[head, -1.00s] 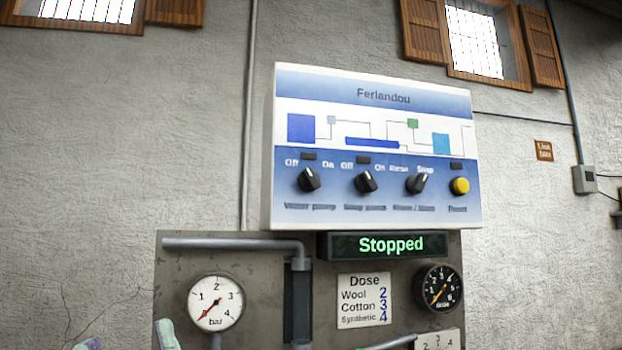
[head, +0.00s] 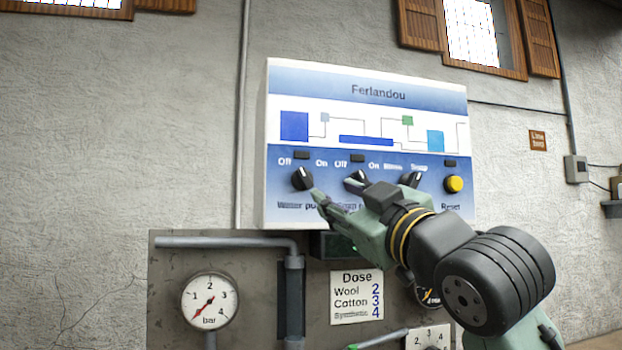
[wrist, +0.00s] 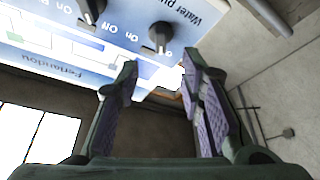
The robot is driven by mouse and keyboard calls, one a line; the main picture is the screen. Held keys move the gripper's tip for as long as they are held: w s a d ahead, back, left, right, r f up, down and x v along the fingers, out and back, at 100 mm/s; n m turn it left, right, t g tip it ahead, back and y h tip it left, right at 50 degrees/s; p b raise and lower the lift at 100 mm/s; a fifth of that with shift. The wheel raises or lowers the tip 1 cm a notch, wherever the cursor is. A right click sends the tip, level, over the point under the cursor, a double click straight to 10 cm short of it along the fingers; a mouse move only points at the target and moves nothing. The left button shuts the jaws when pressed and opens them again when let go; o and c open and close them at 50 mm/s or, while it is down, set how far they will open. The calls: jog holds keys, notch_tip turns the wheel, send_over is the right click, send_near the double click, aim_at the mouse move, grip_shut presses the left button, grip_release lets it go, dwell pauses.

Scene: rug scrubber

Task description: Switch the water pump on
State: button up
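The water pump knob (head: 302,179) is the leftmost black knob on the white and blue Ferlandou panel (head: 375,90). Its white pointer tilts up-left, toward "Off". In the upside-down wrist view, the same knob (wrist: 160,36) sits beside the partly seen "Water pu..." label, beyond the fingertips. My gripper (head: 334,190) is in front of the panel, just right of and slightly below the knob. It also shows in the wrist view (wrist: 160,66), with its two fingers apart and nothing between them. Contact with the panel cannot be told.
A yellow reset button (head: 453,184) is at the far right. A pressure gauge (head: 210,300) and grey pipe (head: 225,243) are below. Bare wall lies to the left.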

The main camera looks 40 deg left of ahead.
aim_at(307, 180)
jog(key=p+x, duration=0.3)
jog(key=x, duration=0.6)
jog(key=shift+r+p, duration=0.1)
jog(key=shift+p, duration=0.2)
jog(key=shift+w+a+r, duration=0.1)
jog(key=shift+w+a, duration=0.25)
jog(key=shift+a, duration=0.3)
grip_shut()
